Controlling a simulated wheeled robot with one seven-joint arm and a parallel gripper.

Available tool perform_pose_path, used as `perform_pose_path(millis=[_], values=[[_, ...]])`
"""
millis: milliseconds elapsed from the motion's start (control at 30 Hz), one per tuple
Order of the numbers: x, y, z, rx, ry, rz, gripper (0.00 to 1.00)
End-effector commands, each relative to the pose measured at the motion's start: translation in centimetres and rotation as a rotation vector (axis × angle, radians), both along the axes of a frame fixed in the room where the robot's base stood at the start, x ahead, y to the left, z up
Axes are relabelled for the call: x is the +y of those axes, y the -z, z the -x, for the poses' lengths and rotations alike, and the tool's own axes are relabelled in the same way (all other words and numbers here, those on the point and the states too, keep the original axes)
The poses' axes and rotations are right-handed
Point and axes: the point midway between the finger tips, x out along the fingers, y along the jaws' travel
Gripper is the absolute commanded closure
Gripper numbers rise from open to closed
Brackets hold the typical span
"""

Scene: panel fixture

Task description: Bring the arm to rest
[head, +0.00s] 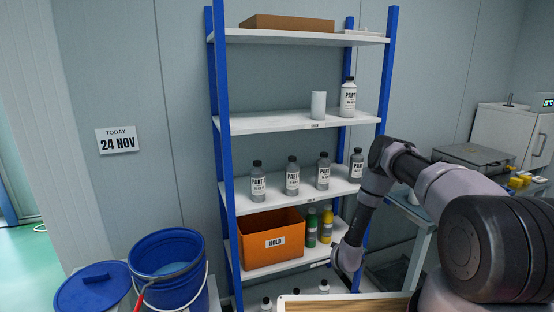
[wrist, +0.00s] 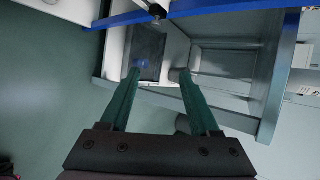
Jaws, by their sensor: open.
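My arm (head: 465,235) enters the head view from the lower right. It reaches up to a bent elbow and then down in front of the right side of the shelf rack. Its far end hangs beside the rack's right post, near the lower shelves. In the head view I cannot make out the fingers. In the wrist view my gripper (wrist: 158,74) has its two fingers apart, with nothing held between them. Beyond the fingertips are a dark flat panel (wrist: 149,52) and a blue rack post (wrist: 215,14).
The white shelf rack (head: 290,122) holds several labelled bottles, an orange HOLD bin (head: 272,241) and a brown box (head: 287,23). A side table with a grey device (head: 473,156) is at right. A wooden-topped surface (head: 345,306) is at the bottom.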

Motion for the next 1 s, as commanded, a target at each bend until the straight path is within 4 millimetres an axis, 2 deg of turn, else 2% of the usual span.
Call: perform_pose_path(millis=[33,167,267,367,400,533,667,700,767,800,867,1000], values=[[0.1,-1.4,-1.1,-0.001,-0.016,0.0,0.38],[0.6,-5.0,-3.5,0.014,-0.071,0.0,0.38],[1.1,-8.8,-5.6,0.026,-0.13,0.003,0.38],[1.8,-14.0,-7.9,0.047,-0.212,0.015,0.38],[2.2,-16.4,-8.7,0.056,-0.252,0.023,0.38],[3.5,-23.9,-10.3,0.092,-0.383,0.054,0.38],[4.8,-31.4,-10.6,0.127,-0.516,0.1,0.38],[5.2,-33.7,-10.4,0.138,-0.557,0.116,0.38],[5.8,-37.0,-9.9,0.154,-0.619,0.142,0.38],[6.1,-39.2,-9.4,0.164,-0.661,0.162,0.38],[6.6,-42.3,-8.4,0.182,-0.722,0.192,0.38],[7.9,-49.2,-5.3,0.221,-0.867,0.271,0.38]])
